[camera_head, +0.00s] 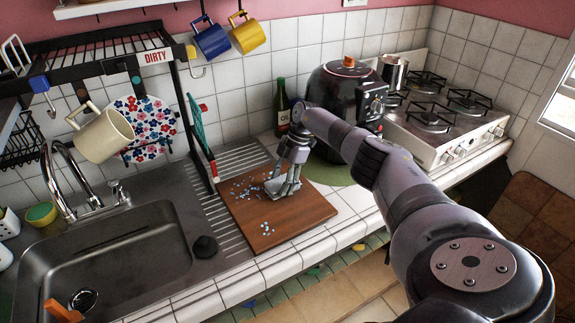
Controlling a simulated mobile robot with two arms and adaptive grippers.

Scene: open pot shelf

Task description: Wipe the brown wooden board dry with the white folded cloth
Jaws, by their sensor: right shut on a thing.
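The brown wooden board (305,213) lies flat on the drainer beside the sink, reaching toward the tiled counter. Several small pale-blue water drops show on it, in a patch left of my gripper and a smaller group nearer the front edge. My right gripper (284,187) points down over the middle of the board and is shut on the folded cloth (272,187). Only a small greyish-looking part of the cloth shows at the fingertips, low at the board's surface; whether it touches cannot be told. My left gripper is not in view.
The metal sink (110,258) and tap (75,190) are at the left. A black dish rack stands behind them. A green bottle (281,108) and a dark air fryer (340,85) stand behind the board. The stove (440,120) is at the right.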

